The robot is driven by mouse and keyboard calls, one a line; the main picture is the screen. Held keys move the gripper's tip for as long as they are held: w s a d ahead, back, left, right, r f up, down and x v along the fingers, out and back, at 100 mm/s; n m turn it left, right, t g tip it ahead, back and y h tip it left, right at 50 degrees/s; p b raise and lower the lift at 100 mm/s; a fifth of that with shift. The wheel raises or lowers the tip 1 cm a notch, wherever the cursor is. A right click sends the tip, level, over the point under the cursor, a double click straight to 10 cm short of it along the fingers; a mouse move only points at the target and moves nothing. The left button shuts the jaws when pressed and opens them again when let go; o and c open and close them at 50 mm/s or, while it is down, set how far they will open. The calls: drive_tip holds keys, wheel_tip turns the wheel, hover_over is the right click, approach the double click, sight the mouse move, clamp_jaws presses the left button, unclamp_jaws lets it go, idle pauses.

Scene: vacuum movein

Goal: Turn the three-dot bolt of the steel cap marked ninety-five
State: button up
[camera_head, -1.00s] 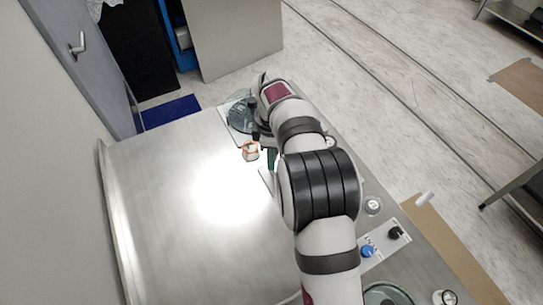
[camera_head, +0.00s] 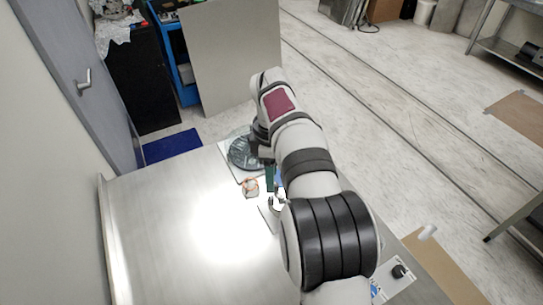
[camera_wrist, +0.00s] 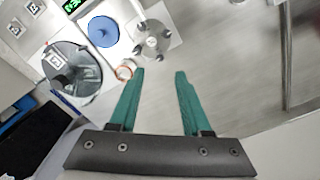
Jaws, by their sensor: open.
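A round steel cap (camera_wrist: 152,38) with several bolts around its rim sits on a light plate (camera_wrist: 172,14) at the top of the wrist view. Its number and the dots by its bolts are too small to read. My gripper (camera_wrist: 160,73) has two green fingers, spread apart with nothing between them. In the wrist view the fingertips lie just below the cap, apart from its bolts in the picture. In the head view my gripper (camera_head: 272,178) is partly hidden by my arm, which also hides most of the cap's area.
A copper-coloured ring (camera_wrist: 125,70) lies close by the left finger. A dark glass-topped round chamber (camera_wrist: 72,68) and a blue round part (camera_wrist: 104,31) stand to the left. The steel table (camera_head: 165,230) is bare on its left side. A black knob (camera_head: 399,271) is at lower right.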

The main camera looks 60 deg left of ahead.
wheel_tip(320, 180, up, 8)
drive_tip(key=f, duration=0.1)
hover_over(271, 198)
drive_tip(key=shift+r, duration=0.25)
drive_tip(key=shift+c, duration=0.7)
drive_tip(key=s+n+t, duration=0.1)
drive_tip(key=n, duration=0.2)
drive_tip(key=s+d+n+t+y, duration=0.1)
drive_tip(key=s+n, duration=0.1)
drive_tip(key=n, duration=0.2)
drive_tip(key=s+d+n+t, duration=0.1)
drive_tip(key=s+n, duration=0.1)
drive_tip(key=n, duration=0.2)
drive_tip(key=shift+s+d+f+t+y, duration=0.25)
drive_tip(key=shift+f+t+y, duration=0.05)
drive_tip(key=shift+f+t, duration=0.1)
drive_tip(key=shift+c, duration=0.6)
drive_tip(key=shift+n, duration=0.5)
drive_tip(key=x, duration=1.5)
drive_tip(key=shift+a+f, duration=0.15)
drive_tip(key=shift+f, duration=0.25)
clamp_jaws()
